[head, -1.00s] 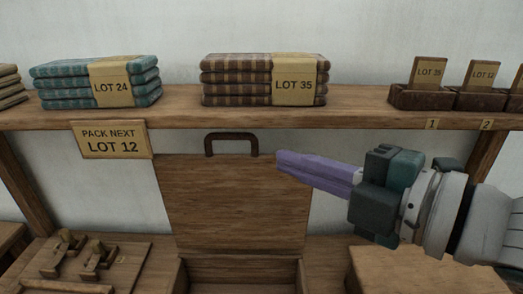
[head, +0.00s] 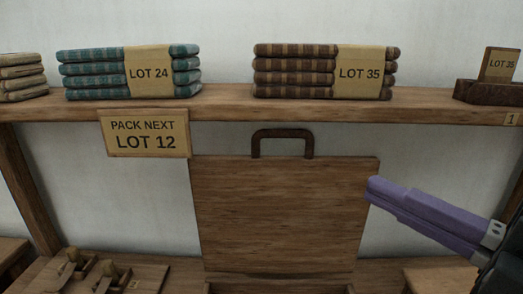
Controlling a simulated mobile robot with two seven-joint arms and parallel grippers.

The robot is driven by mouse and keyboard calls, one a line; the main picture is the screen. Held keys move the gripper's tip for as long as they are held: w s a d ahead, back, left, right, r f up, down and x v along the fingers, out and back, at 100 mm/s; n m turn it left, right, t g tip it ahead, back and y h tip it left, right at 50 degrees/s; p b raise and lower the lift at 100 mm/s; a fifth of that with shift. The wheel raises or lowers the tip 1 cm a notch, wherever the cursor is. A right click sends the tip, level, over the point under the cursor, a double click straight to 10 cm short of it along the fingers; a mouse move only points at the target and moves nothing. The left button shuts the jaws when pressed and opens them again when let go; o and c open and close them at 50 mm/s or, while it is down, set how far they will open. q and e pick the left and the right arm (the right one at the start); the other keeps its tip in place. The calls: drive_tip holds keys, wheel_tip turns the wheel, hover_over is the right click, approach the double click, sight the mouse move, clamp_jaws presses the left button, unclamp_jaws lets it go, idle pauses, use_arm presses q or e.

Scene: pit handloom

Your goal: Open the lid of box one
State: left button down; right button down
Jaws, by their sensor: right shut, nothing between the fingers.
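A wooden box (head: 280,287) stands at the bottom middle of the head view, with only its upper rim in the frame. Its lid (head: 283,215) stands raised and upright behind it, with a dark handle (head: 282,134) on its top edge. No number shows on this box. My right gripper (head: 372,190), with purple fingers, is shut and empty. It is at the right edge of the lid, in front of it in the picture; I cannot tell whether it touches. My left gripper is not in view.
A shelf (head: 225,108) crosses above, holding teal cloths (head: 95,72) marked LOT 24 and brown cloths (head: 293,72) marked LOT 35. A PACK NEXT LOT 12 sign (head: 145,133) hangs from it. A board with wooden fittings (head: 110,275) lies at lower left. Another wooden surface (head: 440,278) is at lower right.

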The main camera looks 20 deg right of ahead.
sight(319, 161)
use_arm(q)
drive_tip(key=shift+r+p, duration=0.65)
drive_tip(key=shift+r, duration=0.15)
use_arm(e)
drive_tip(key=w+a, duration=0.2)
drive_tip(key=w, duration=0.8)
drive_tip(key=shift+w+r, duration=0.2)
drive_tip(key=shift+r, duration=0.15)
drive_tip(key=w, duration=0.1)
drive_tip(key=w+d, duration=0.1)
drive_tip(key=shift+w+r, duration=0.1)
drive_tip(key=shift+w, duration=0.45)
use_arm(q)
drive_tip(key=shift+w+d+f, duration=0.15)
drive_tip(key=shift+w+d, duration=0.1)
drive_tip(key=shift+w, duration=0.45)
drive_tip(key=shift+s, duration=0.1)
use_arm(e)
drive_tip(key=shift+s, duration=0.25)
